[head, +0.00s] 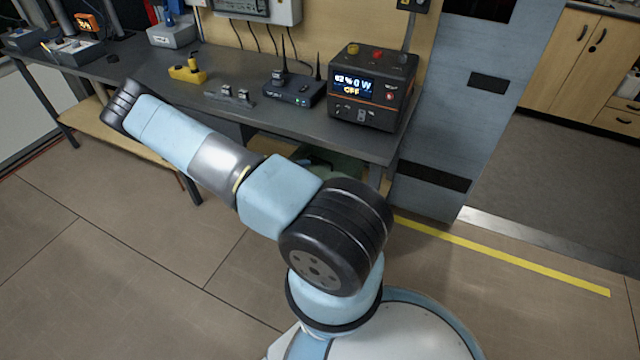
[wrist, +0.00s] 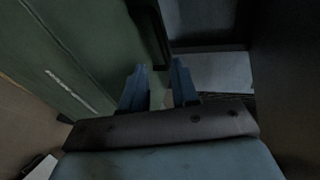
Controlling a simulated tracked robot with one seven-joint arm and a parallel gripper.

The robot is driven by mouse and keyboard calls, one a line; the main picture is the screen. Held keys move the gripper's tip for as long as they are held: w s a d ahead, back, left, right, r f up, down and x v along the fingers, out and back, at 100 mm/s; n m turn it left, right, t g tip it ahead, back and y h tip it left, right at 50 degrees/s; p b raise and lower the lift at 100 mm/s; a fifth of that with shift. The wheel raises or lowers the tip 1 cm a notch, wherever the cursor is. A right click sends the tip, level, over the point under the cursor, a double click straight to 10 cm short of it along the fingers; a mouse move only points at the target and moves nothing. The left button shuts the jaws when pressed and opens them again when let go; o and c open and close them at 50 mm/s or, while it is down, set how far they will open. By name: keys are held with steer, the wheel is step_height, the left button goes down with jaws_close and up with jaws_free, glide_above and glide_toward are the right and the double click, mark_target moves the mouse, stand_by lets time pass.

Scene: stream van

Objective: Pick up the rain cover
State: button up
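My gripper (wrist: 158,84) shows in the wrist view with its two blue fingers apart and nothing clearly held between them. A dark green, flat-sided thing (wrist: 75,50) fills the left of that view, close beside the left finger. A black strap or handle-like piece (wrist: 150,32) stands just beyond the fingers. I cannot tell whether either is the rain cover. In the head view, a green thing (head: 335,163) shows partly under the bench, mostly hidden by my arm. My gripper is hidden in the head view.
The dark bench (head: 225,112) carries a black power unit (head: 372,88), a small box with antennas (head: 293,90) and a yellow item (head: 187,70). In the wrist view, a grey-blue surface (wrist: 215,70) lies ahead and a dark wall (wrist: 285,80) on the right. The front floor is clear.

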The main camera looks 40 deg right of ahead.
steer(key=shift+x, duration=4.45)
steer(key=shift+r, duration=0.15)
jaws_close()
